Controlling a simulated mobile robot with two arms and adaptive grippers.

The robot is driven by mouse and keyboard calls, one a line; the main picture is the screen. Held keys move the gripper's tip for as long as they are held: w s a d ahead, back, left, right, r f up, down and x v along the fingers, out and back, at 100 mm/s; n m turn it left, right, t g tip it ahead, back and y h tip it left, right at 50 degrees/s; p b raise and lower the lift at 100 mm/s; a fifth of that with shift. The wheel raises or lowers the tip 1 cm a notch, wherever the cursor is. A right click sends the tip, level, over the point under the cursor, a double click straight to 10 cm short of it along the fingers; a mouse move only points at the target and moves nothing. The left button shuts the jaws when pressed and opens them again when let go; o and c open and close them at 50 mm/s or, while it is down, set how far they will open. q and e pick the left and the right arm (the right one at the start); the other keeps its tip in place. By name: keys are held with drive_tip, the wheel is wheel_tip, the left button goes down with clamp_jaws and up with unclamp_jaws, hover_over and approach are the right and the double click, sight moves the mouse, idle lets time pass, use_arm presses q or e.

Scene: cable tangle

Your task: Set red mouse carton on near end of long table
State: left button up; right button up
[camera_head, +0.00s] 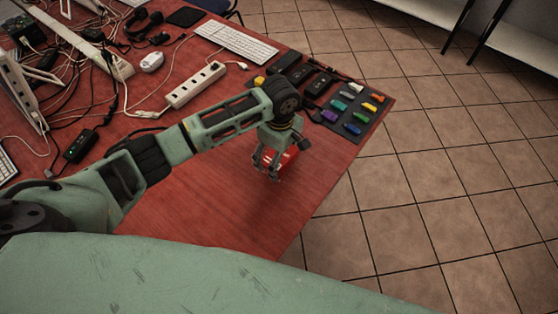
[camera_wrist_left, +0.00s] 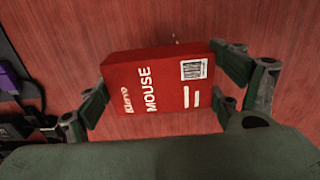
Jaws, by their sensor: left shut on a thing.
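The red mouse carton (camera_wrist_left: 160,85) has white "MOUSE" lettering and a barcode label in the left wrist view. My left gripper (camera_wrist_left: 170,92) is shut on it, with a finger on each side. In the head view the carton (camera_head: 288,160) shows low over the bare near part of the long red table (camera_head: 190,205), under my left gripper (camera_head: 269,170). I cannot tell whether the carton touches the tabletop. My right gripper is in neither view.
A dark mat with several coloured blocks (camera_head: 354,114) lies at the right table edge. Black adapters (camera_head: 303,72), a white power strip (camera_head: 195,86), a keyboard (camera_head: 235,44), a mouse (camera_head: 152,61) and tangled cables lie farther back. The table's near right area is clear; tiled floor lies beyond.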

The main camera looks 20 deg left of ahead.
sight(280, 164)
use_arm(q)
drive_tip(key=shift+a+f, duration=0.1)
drive_tip(key=shift+f, duration=1.95)
drive_tip(key=o, duration=1.1)
drive_tip(key=shift+f, duration=0.15)
wheel_tip(280, 164, up, 12)
drive_tip(key=shift+r+b, duration=0.2)
drive_tip(key=shift+b, duration=0.1)
